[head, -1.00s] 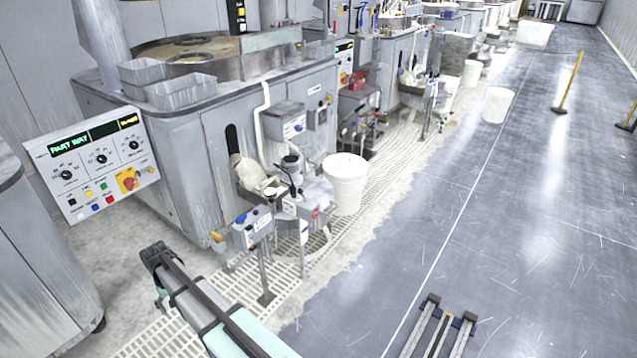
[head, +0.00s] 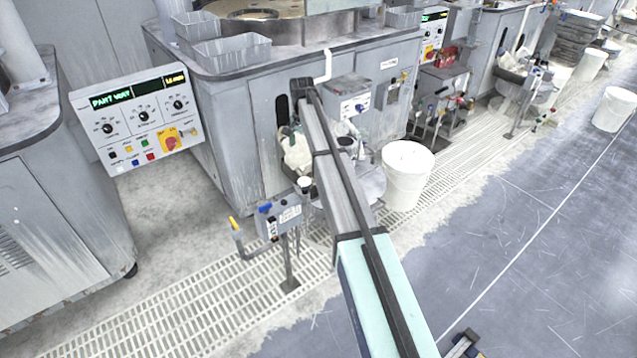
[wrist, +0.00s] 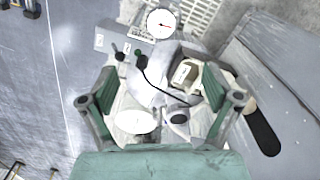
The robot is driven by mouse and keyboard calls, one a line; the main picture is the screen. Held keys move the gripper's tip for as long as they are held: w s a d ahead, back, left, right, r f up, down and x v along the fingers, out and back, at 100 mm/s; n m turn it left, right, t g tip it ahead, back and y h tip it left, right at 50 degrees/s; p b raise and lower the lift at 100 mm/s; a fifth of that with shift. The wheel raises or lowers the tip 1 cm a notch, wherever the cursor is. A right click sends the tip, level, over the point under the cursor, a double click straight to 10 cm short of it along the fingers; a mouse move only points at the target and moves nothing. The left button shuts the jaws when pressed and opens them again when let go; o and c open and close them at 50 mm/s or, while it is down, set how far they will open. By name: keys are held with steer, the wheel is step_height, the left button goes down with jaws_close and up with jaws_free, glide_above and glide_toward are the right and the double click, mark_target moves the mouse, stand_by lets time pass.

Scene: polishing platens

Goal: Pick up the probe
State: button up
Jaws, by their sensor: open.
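My gripper (wrist: 160,92) is open in the wrist view, its two green-padded fingers wide apart with nothing between the tips. Beyond them is a cluttered grey stand. On it a small dark piece with a curling black cable (wrist: 141,63) may be the probe; I cannot tell for sure. I cannot make out the probe there.
A white bucket (head: 407,178) stands right of my arm. A small grey control box (head: 280,215) on a post stands at left, over the floor grating (head: 190,310). A large grey machine (head: 245,120) with a control panel (head: 138,118) is behind. Open floor lies at right.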

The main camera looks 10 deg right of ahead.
mark_target(305, 182)
step_height(305, 182, down, 17)
steer(key=p, duration=0.3)
steer(key=shift+a+f+p, duration=0.1)
steer(key=shift+f+p, duration=0.05)
steer(key=shift+p, duration=0.15)
steer(key=c, duration=1.3)
